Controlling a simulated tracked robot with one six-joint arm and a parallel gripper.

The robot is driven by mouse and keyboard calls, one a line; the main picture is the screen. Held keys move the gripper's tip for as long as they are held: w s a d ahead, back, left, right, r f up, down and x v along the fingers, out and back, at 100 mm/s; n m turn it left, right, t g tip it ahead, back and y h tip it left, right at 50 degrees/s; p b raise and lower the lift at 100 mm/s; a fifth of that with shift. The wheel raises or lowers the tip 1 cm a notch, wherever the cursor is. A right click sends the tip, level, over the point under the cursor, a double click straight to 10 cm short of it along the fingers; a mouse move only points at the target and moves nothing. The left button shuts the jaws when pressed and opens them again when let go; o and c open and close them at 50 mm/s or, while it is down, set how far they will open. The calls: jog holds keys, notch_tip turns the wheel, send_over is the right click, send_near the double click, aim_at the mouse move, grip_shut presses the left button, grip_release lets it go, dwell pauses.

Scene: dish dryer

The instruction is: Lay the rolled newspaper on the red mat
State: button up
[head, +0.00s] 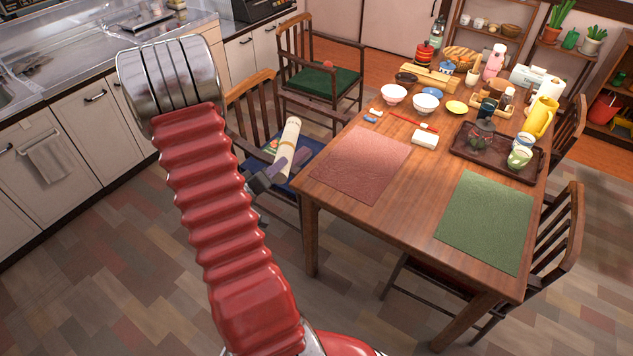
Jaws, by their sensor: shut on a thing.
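The rolled newspaper (289,137) is a cream roll with a coloured patch near its lower part. It is tilted upright above or against the blue seat of the near chair, left of the table. My gripper (285,167) is shut on the lower part of the newspaper, and my red arm hides part of the area to its left. I cannot tell whether the newspaper still touches the seat. The red mat (360,165) lies flat and bare on the near left corner of the wooden table, to the right of my gripper.
A green mat (485,222) lies bare at the table's near right. Bowls (426,103), a white block (424,137), chopsticks and a dark tray (462,154) with cups stand behind the mats. The chair back (255,105) and table edge (310,187) are close to my gripper.

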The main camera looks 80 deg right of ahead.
jog(key=s+f+m+g, duration=0.1)
jog(key=s+m+g, duration=0.1)
jog(key=s, duration=0.5)
jog(key=shift+s+d+y, duration=0.25)
jog(key=shift+d+y, duration=0.1)
jog(key=shift+y, duration=0.05)
jog(key=shift+f, duration=0.15)
jog(key=shift+f, duration=2.9)
jog(key=shift+f, duration=2.45)
jog(key=o, duration=1.2)
jog(key=shift+c, duration=0.2)
